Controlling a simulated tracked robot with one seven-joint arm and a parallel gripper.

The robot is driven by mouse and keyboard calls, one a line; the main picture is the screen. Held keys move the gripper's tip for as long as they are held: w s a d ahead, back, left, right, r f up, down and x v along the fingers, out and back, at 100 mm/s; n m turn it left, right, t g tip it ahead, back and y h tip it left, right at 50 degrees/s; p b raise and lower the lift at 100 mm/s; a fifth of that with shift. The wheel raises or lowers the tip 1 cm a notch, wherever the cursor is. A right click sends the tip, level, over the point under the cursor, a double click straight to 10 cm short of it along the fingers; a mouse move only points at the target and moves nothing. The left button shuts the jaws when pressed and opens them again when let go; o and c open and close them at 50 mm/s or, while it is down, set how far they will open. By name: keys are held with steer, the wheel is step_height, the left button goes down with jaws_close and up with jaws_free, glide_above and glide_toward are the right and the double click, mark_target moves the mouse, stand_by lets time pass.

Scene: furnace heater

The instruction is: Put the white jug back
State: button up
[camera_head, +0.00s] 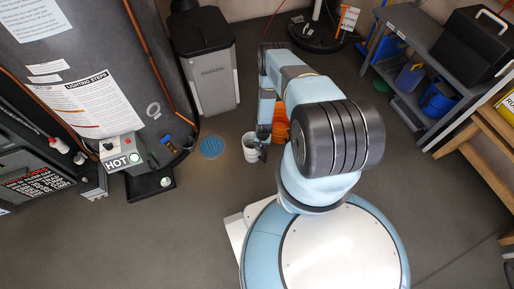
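A small white jug (250,142) shows near the middle of the view, above or on the grey floor. My gripper (262,149) points down at the jug's right side, touching it or very close to it. The fingers are small and dark, and part of the jug's right side is hidden behind them. I cannot tell whether they are shut on the jug or its handle.
An orange object (281,122) is partly hidden behind my arm. A round blue floor grate (211,147) lies left of the jug. The furnace (75,75) fills the left side, with a grey bin (210,75) beside it. A shelf (413,30) stands at right. The lower-left floor is clear.

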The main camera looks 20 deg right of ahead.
steer(key=shift+o, duration=1.4)
